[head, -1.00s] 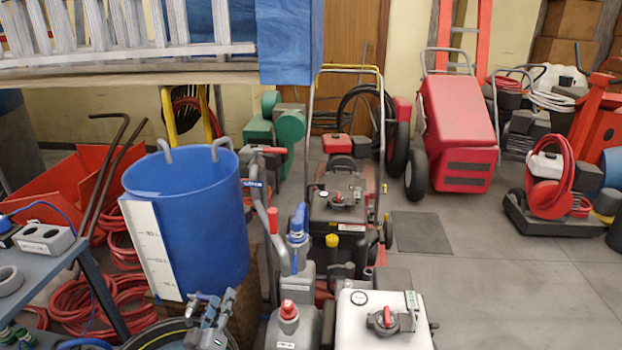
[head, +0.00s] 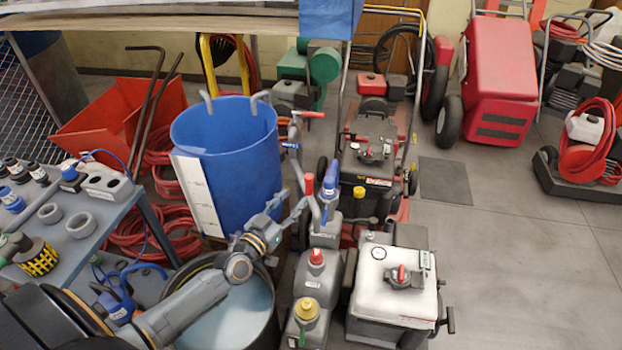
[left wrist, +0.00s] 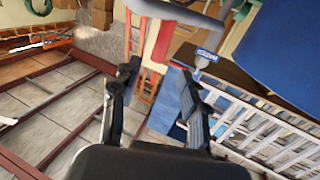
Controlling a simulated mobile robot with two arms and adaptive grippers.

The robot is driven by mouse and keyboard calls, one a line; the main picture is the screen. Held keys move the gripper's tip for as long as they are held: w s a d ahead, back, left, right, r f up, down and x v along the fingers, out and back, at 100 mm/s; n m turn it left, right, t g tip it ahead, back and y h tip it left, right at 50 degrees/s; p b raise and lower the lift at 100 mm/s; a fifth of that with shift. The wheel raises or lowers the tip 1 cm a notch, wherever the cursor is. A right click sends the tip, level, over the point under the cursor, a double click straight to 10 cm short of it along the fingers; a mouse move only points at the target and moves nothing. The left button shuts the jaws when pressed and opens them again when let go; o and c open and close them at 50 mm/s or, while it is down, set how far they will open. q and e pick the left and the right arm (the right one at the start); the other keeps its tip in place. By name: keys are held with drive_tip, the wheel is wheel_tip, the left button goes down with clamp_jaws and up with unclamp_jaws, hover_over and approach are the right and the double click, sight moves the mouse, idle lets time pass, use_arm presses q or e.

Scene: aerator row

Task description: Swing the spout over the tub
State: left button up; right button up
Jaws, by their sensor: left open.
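A tall blue tub (head: 235,160) with a white scale strip stands left of centre. A lower black round tub (head: 272,335) with pale contents stands in front of it; I cannot tell which is the task's tub. A grey bent pipe, seemingly the spout (head: 297,170), rises right of the blue tub, with a blue label and a red grip on top. My left gripper (head: 289,205) is open, close beside the pipe's lower part; contact is unclear. In the left wrist view its fingers (left wrist: 158,95) are apart and empty, with the grey pipe (left wrist: 178,12) beyond them.
Grey jugs (head: 314,275) with coloured caps and a white engine unit (head: 392,282) stand right of my arm. A workbench (head: 110,208) with fittings is at the left. A red-black machine (head: 375,150) stands behind. Open floor (head: 500,260) lies to the right.

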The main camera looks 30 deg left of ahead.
sight(307, 183)
use_arm(q)
drive_tip(key=w, duration=0.6)
drive_tip(key=w+b, duration=0.1)
drive_tip(key=w, duration=0.2)
drive_tip(key=shift+w+d, duration=0.25)
drive_tip(key=shift+d, duration=0.05)
clamp_jaws()
